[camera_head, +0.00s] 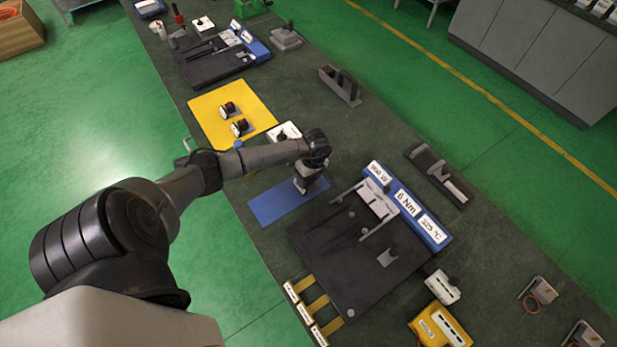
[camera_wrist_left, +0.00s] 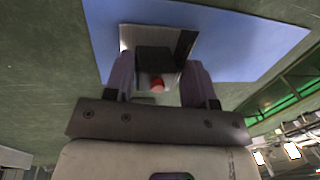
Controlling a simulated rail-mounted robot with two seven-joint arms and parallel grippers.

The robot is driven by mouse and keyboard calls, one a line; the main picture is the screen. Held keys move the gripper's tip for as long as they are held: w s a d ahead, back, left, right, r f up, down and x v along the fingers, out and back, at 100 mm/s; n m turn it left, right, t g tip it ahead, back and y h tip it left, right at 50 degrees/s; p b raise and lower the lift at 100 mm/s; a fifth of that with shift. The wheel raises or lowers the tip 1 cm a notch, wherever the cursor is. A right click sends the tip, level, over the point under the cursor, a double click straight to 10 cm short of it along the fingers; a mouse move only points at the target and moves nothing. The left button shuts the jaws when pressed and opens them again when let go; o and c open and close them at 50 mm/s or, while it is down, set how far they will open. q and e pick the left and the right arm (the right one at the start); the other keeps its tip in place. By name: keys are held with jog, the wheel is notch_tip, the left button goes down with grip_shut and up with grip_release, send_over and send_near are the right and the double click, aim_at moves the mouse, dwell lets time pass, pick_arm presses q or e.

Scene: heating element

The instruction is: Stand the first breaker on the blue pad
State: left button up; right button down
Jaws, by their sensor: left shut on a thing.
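The blue pad (camera_head: 273,207) lies flat on the dark green bench; it also fills the upper part of the left wrist view (camera_wrist_left: 235,30). My left gripper (camera_head: 306,186) reaches down at the pad's right end. In the wrist view my left gripper (camera_wrist_left: 160,85) is shut on a breaker (camera_wrist_left: 155,62), a black and white block with a red part, seen against the blue pad. Whether the breaker touches the pad cannot be told. In the head view the gripper hides most of this breaker. My right gripper is not in view.
A yellow mat (camera_head: 208,123) holds two more breakers (camera_head: 229,110) (camera_head: 240,128). A white box with a black knob (camera_head: 287,131) stands close behind my left arm. A black fixture plate (camera_head: 340,270) with a blue display bar (camera_head: 432,232) lies to the right of the pad.

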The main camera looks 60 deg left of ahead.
pick_arm(q)
jog(key=shift+f, duration=0.1)
jog(key=o, duration=1.3)
jog(key=shift+o, duration=0.2)
